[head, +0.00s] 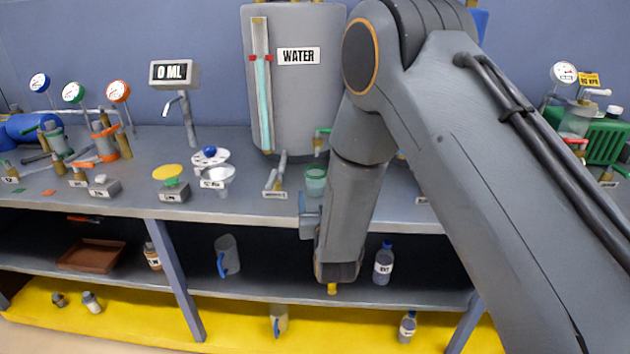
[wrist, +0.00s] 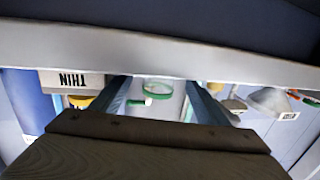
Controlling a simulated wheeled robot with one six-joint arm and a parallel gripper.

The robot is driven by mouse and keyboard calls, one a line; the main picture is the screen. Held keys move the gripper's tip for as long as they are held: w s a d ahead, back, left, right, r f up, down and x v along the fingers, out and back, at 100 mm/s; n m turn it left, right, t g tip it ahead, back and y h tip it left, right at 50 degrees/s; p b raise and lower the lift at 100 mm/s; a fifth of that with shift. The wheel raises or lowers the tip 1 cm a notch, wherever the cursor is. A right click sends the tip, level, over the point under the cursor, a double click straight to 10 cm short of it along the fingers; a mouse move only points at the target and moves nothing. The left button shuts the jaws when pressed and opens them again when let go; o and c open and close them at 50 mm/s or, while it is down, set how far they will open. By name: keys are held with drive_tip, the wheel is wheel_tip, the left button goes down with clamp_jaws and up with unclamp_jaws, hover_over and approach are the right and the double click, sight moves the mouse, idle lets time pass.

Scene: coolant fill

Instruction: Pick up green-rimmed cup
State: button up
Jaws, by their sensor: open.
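The green-rimmed cup (head: 315,181) is a small translucent cup standing upright near the front edge of the bench, just left of my forearm. In the upside-down wrist view the cup (wrist: 168,104) shows between my two blue-grey fingers, its lower picture part cut off by my dark palm. My gripper (wrist: 158,86) is open with nothing clamped in it. In the head view only a bluish part of my gripper (head: 309,212) shows, in front of the bench edge and below the cup. Whether the fingers reach around the cup, I cannot tell.
The bench edge (wrist: 160,58) crosses close in front of my fingers. A grey water tank (head: 300,105) stands behind the cup. A labelled bottle (head: 383,265) is on the shelf below.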

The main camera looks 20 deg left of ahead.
sight(317, 189)
drive_tip(key=shift+p+x, duration=0.7)
drive_tip(key=shift+x, duration=2.15)
drive_tip(key=shift+r, duration=0.15)
drive_tip(key=c, duration=1.3)
drive_tip(key=shift+s+r+b, duration=0.1)
drive_tip(key=shift+r+b, duration=0.6)
drive_tip(key=shift+r, duration=4.3)
